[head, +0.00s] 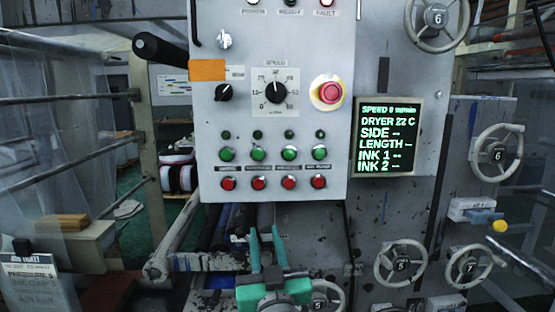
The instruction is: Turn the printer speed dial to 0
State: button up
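The speed dial (276,93) is a black round knob on a pale scale plate marked SPEED, in the upper middle of the grey control panel (210,130). Its light pointer mark seems to point up, away from the 0 at the lower left; the exact reading is too small to tell. My teal gripper (267,240) is at the bottom centre, well below the dial and in front of the rollers under the panel. Its two fingers point up, stand apart and hold nothing. The display (388,138) at the right reads a speed that looks like 0.
A red emergency button (328,92) is right of the dial, and a smaller black knob (224,92) left of it. Green buttons (258,154) and red buttons (258,183) lie below. A black lever (160,50) juts out at the upper left. Handwheels (393,263) are at the right.

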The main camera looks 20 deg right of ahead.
notch_tip(320, 180, up, 15)
jog(key=s+d+n+t, duration=0.1)
jog(key=s+d, duration=0.1)
jog(key=s, duration=0.1)
send_near(277, 94)
jog(key=shift+n+t+h, duration=0.3)
jog(key=shift+n, duration=0.1)
jog(key=x, duration=0.8)
jog(key=shift+w+a+f, duration=0.15)
jog(key=shift+w, duration=0.05)
grip_shut()
